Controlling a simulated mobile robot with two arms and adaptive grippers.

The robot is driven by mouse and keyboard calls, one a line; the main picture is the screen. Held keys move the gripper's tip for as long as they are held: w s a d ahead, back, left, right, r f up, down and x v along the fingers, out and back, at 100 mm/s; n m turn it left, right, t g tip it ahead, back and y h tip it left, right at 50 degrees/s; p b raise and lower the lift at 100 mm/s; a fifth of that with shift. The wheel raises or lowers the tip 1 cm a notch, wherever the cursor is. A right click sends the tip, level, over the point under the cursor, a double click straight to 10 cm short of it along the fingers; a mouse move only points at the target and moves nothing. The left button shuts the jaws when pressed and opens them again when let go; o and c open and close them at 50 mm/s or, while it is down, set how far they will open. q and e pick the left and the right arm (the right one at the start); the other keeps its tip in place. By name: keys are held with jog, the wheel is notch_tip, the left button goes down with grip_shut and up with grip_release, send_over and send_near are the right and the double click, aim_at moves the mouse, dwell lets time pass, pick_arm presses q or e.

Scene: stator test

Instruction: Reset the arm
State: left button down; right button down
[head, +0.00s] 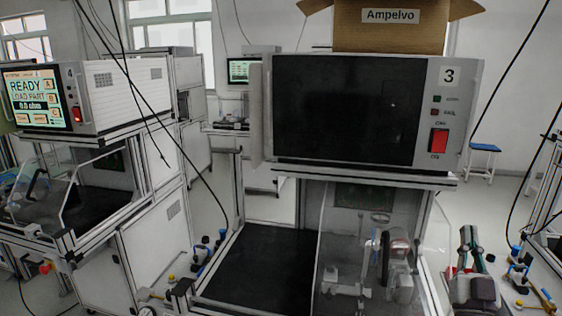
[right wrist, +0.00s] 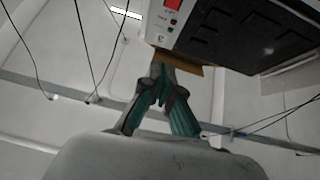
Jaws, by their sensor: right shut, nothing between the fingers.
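My right gripper (head: 467,232) stands at the lower right of the head view, to the right of the test station, with its fingers pointing up. Its teal and dark fingers also show in the right wrist view (right wrist: 161,72), where they meet at the tips and hold nothing. The tester marked 3 (head: 345,110) has a dark screen and stands apart from the gripper. It shows upside down in the right wrist view (right wrist: 235,35). My left gripper is not in view.
A fixture with a round metal part (head: 396,250) stands inside the station under the tester. A cardboard box (head: 390,33) sits on top. Tester 4 (head: 35,98) at left reads READY. A blue stool (head: 484,149) stands at the back right. Black cables hang down.

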jog(key=s+a+f+n+g+y, duration=0.1)
jog(key=s+a+f+g, duration=0.15)
jog(key=f, duration=0.45)
jog(key=s+a+f+g+y, duration=0.2)
jog(key=f+g, duration=0.2)
jog(key=f, duration=0.3)
jog(key=s+a+f+n+g+y, duration=0.1)
jog(key=s+a+f+g, duration=0.1)
jog(key=f+g, duration=0.35)
jog(key=s+a+f+n+g+y, duration=0.1)
jog(key=s+a+f+g, duration=0.2)
jog(key=s+f, duration=0.3)
jog(key=s+a+f+n+g+y, duration=0.1)
jog(key=s+a+f+g, duration=0.2)
jog(key=s, duration=0.6)
jog(key=s+a+f+n+g+y, duration=0.1)
jog(key=s+a+f+g, duration=0.2)
jog(key=s+f, duration=0.3)
jog(key=s+f+g, duration=0.1)
jog(key=s+f, duration=0.1)
jog(key=f, duration=1.1)
jog(key=s+f, duration=0.2)
jog(key=f, duration=1.1)
jog(key=s+d+f+n+g, duration=0.1)
jog(key=s+d+f, duration=0.2)
jog(key=s+f, duration=1.2)
jog(key=shift+s+f+g, duration=0.3)
jog(key=shift+s+f, duration=0.05)
jog(key=shift+s, duration=0.05)
